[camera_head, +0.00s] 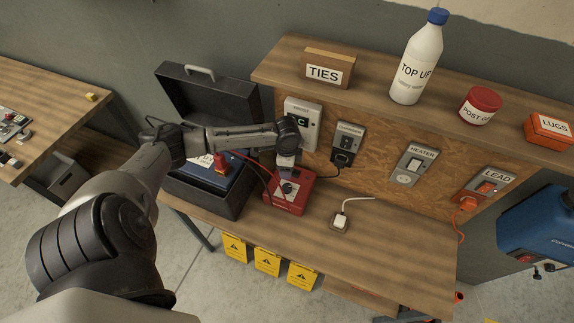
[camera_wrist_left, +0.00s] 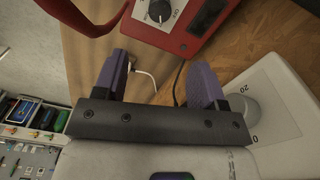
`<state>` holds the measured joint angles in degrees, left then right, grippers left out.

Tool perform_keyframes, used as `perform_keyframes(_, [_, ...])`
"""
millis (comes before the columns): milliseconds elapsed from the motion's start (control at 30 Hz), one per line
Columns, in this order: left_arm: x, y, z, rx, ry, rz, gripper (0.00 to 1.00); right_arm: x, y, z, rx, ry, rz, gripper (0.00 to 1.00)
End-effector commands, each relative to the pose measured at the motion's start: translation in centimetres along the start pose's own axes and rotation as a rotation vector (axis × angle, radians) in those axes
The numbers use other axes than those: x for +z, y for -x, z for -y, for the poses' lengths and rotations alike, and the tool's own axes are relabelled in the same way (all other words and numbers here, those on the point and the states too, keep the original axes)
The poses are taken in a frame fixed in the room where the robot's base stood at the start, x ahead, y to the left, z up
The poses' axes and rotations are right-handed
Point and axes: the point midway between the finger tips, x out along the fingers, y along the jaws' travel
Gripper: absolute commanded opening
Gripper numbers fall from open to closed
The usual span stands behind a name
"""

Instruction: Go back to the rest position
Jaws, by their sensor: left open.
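My left arm comes in from the left in the head view and reaches across the open black case. Its left gripper (camera_head: 287,168) is over the bench, close to the red box with a dial (camera_head: 290,192). In the left wrist view the two purple fingers of the left gripper (camera_wrist_left: 163,75) stand apart with nothing held between them. The red box (camera_wrist_left: 190,35) lies beyond the fingertips there; I cannot tell if they touch it. My right gripper is in neither view.
The black case (camera_head: 212,92) holds a blue battery (camera_head: 213,178). A white plug (camera_head: 340,222) lies on the bench. A bottle (camera_head: 417,60) stands on the shelf. The front right bench is clear.

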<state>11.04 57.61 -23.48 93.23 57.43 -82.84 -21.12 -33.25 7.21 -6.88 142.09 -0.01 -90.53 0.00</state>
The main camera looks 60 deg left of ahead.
Motion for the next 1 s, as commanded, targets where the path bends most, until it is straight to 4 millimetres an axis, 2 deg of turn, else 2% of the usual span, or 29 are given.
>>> perform_keyframes(667, [0.0,0.0,0.0,0.0,0.004,0.0,0.65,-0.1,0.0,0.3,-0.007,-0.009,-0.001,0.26])
perform_keyframes(800, [0.2,0.0,0.1,-0.004,0.077,0.013,0.65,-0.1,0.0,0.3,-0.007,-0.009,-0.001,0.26])
perform_keyframes(900, [0.6,0.6,1.1,-0.106,0.124,0.053,0.65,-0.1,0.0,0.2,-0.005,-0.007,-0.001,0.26])
perform_keyframes(1000, [-0.5,2.7,1.4,-0.25,0.117,0.044,0.65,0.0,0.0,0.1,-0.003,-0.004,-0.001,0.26])
